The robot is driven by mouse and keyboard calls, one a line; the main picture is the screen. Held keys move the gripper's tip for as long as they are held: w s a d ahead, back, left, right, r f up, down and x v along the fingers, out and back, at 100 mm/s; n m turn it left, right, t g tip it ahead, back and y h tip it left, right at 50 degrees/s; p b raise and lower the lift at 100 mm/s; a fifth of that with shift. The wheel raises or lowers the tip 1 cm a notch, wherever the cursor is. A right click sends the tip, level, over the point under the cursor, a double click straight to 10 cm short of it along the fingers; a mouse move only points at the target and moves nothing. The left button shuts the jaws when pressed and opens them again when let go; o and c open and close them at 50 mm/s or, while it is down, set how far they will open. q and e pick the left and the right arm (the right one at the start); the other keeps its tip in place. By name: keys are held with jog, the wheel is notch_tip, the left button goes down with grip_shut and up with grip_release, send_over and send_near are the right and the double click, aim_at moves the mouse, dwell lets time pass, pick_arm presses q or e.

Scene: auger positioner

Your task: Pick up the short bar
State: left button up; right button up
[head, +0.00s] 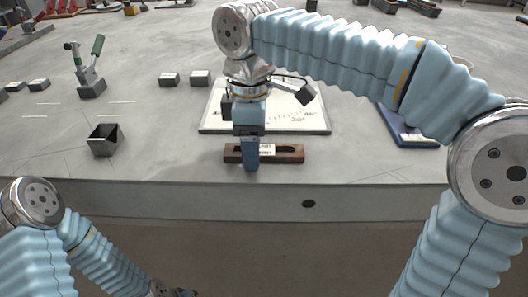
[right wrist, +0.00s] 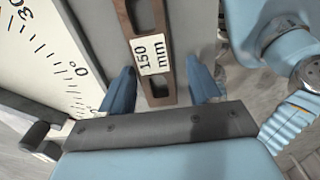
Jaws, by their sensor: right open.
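The short bar (head: 294,154) is a dark brown wooden bar with slots and a white label. It lies flat near the front edge of the grey table in the head view. In the right wrist view the bar (right wrist: 156,92) shows its label reading 150 mm. My right gripper (head: 251,168) points down over the bar, left of its middle, and hides part of it. In the right wrist view its two blue fingers (right wrist: 161,78) are open, one on each side of the bar, with gaps between. My left arm shows at lower left, but its fingers are outside the view.
A white angle-scale plate (head: 222,122) lies just behind the bar. An open dark box (head: 104,142) and a green-handled clamp (head: 91,82) stand at left. Small blocks (head: 184,79) sit behind. A blue tray (head: 404,128) lies at right.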

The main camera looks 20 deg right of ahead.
grip_shut()
jog(key=shift+r, duration=0.1)
